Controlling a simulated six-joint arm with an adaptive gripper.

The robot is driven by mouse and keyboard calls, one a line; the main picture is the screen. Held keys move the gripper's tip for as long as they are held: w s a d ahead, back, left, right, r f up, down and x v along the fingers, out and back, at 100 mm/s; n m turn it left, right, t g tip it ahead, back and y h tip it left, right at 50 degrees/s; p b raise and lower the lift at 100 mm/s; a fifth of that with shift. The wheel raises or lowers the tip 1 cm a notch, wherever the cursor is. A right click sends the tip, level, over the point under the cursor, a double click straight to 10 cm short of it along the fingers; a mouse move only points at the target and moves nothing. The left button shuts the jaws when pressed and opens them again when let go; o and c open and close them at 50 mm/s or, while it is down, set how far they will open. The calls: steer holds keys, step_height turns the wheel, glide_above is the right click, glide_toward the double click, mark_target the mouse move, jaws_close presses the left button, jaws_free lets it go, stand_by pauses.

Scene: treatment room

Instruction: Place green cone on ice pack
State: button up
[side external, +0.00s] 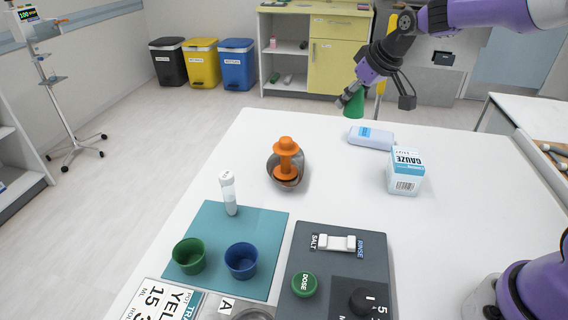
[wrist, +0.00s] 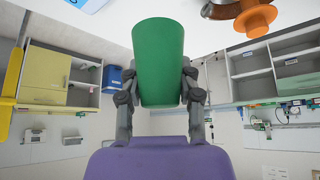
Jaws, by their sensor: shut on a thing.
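The green cone (wrist: 158,60) is held between the two fingers of my gripper (wrist: 158,88) in the wrist view. In the side external view the cone (side external: 355,105) hangs below my gripper (side external: 350,97), over the far edge of the table, wide end down. A pale blue and white item (side external: 371,137) lies on the table below and a little right of the cone; it looks like the ice pack, though its label cannot be read. Part of a pale item with blue also shows at the top of the wrist view (wrist: 88,4).
A gauze box (side external: 405,172) stands just right of the pale blue item. An orange stacked piece (side external: 286,160) sits in a metal dish to the left. Nearer are a teal mat (side external: 212,222) with cups and a tube, and a grey panel (side external: 310,262). The table's middle is clear.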

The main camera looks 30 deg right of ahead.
steer(key=w+d+m+h, duration=0.2)
steer(key=m, duration=0.1)
glide_above(370, 131)
step_height(370, 131, down, 7)
steer(key=shift+r, duration=0.15)
steer(key=shift+f, duration=1.95)
steer(key=shift+f, duration=0.2)
steer(key=o, duration=0.8)
steer(key=shift+r, duration=0.1)
